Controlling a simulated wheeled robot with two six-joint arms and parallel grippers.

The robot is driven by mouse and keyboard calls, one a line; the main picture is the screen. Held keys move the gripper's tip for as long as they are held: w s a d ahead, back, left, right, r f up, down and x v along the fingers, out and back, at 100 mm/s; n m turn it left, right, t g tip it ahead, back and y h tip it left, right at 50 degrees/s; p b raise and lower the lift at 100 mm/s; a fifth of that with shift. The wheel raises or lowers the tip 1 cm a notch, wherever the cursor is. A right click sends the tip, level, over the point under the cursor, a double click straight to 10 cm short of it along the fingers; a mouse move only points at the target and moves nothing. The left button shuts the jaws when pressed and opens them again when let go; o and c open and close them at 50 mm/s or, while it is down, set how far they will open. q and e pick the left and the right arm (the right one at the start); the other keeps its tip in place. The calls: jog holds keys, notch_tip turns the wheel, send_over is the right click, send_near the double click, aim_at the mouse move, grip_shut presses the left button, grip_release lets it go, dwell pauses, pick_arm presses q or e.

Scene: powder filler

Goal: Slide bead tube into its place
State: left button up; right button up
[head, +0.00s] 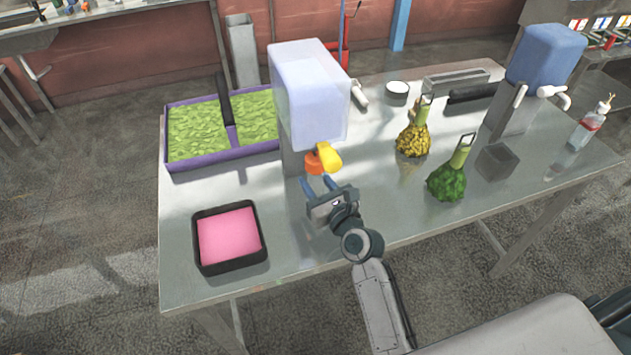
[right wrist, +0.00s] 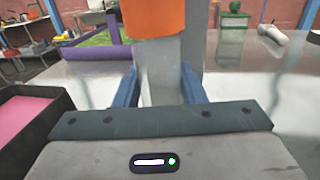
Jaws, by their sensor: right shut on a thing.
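A dispenser with a pale translucent tank (head: 310,95) stands on the steel table, with an orange outlet (head: 313,163) and a yellow part (head: 329,157) low on its front. My right gripper (head: 319,186) is just below and in front of the outlet. In the right wrist view, its blue fingers are on either side of a pale, see-through upright piece (right wrist: 160,80), which looks like the bead tube. The orange outlet (right wrist: 154,17) is directly above it. I cannot tell whether they touch. The tube does not stand out in the head view. My left gripper is out of view.
A black tray with pink filling (head: 229,235) is at front left, and a purple tray of green pieces (head: 220,155) behind. Yellow (head: 413,140) and green (head: 447,182) bead-like bundles stand to the right, near a small grey box (head: 497,161) and a blue-topped dispenser (head: 545,55).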

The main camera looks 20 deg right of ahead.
jog(key=shift+f, duration=0.25)
jog(key=shift+s+a+f, duration=0.1)
jog(key=shift+f, duration=0.35)
grip_shut()
jog(key=o, duration=0.7)
grip_release()
jog(key=o, duration=0.5)
jog(key=shift+c, duration=0.2)
jog(key=shift+r, duration=0.1)
jog(key=b+v, duration=0.2)
jog(key=v, duration=0.8)
jog(key=shift+s, duration=0.25)
